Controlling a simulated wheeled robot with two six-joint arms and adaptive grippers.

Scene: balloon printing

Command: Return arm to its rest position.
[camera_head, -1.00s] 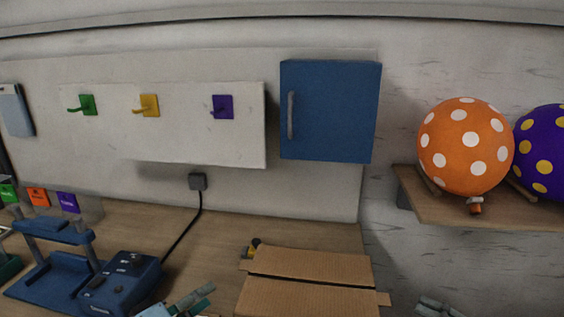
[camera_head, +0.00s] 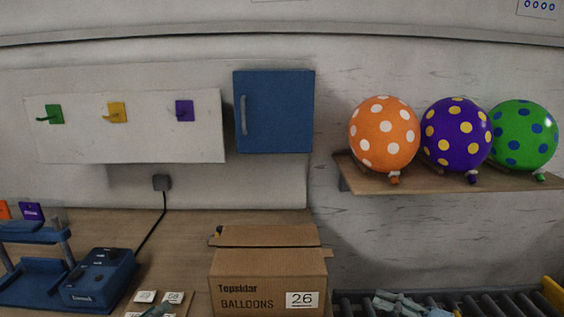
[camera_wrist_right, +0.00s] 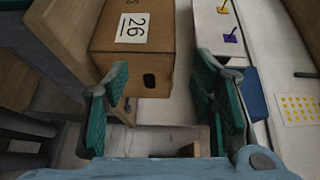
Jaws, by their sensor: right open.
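My right gripper (camera_wrist_right: 160,75) is open in the right wrist view, its two teal-padded fingers spread wide with nothing between the pads. A cardboard box marked 26 lies beyond the fingers (camera_wrist_right: 150,50). In the head view, part of my right gripper (camera_head: 398,303) shows low at the bottom edge, right of the box (camera_head: 255,292). Only a small tip of my left gripper (camera_head: 157,311) shows at the bottom edge, left of the box; its jaws cannot be made out.
Orange (camera_head: 384,134), purple (camera_head: 456,134) and green (camera_head: 522,135) dotted balloons rest on a wall shelf (camera_head: 440,182). A blue cabinet (camera_head: 275,112) and a hook board (camera_head: 140,140) hang left. A blue machine (camera_head: 98,278) stands on the table. A roller conveyor (camera_head: 500,304) lies lower right.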

